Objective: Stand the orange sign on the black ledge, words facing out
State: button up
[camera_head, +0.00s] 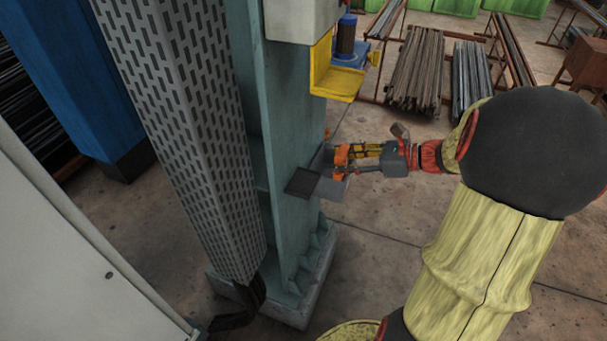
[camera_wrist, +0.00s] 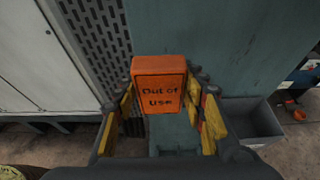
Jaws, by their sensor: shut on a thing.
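The orange sign (camera_wrist: 158,72) stands upright between my fingers in the wrist view. Its black words "Out of Use" face the wrist camera. My gripper (camera_wrist: 168,104) is shut on it, with yellow-padded fingers on both sides. In the head view my gripper (camera_head: 343,163) points left, close to the teal column. I cannot tell whether the sign touches the ledge.
The teal column (camera_head: 299,120) rises behind the ledge, with a perforated grey guard (camera_head: 190,120) to its left. A yellow bracket (camera_head: 333,80) sticks out above my gripper. A grey box-like tray (camera_wrist: 250,122) is right of my fingers.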

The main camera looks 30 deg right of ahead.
jog(key=w+a+f, duration=0.1)
jog(key=w+f, duration=0.1)
jog(key=w, duration=0.1)
jog(key=w+a+f+b, duration=0.1)
jog(key=w+f, duration=0.2)
jog(key=w, duration=0.1)
jog(key=w+a+f, duration=0.2)
jog(key=w+f, duration=0.1)
jog(key=shift+w+f, duration=0.2)
jog(key=shift+w, duration=0.2)
jog(key=shift+w+f+b, duration=0.15)
jog(key=shift+f+b, duration=0.1)
jog(key=shift+b, duration=0.05)
jog(key=shift+w+a+f+b, duration=0.1)
jog(key=shift+f+b, duration=0.05)
jog(key=shift+f, duration=0.7)
jog(key=shift+w+f+b, duration=0.1)
jog(key=shift+f+b, duration=0.05)
jog(key=shift+f, duration=0.7)
jog(key=shift+f, duration=0.2)
jog(key=o, duration=1.2)
jog(key=shift+r, duration=0.15)
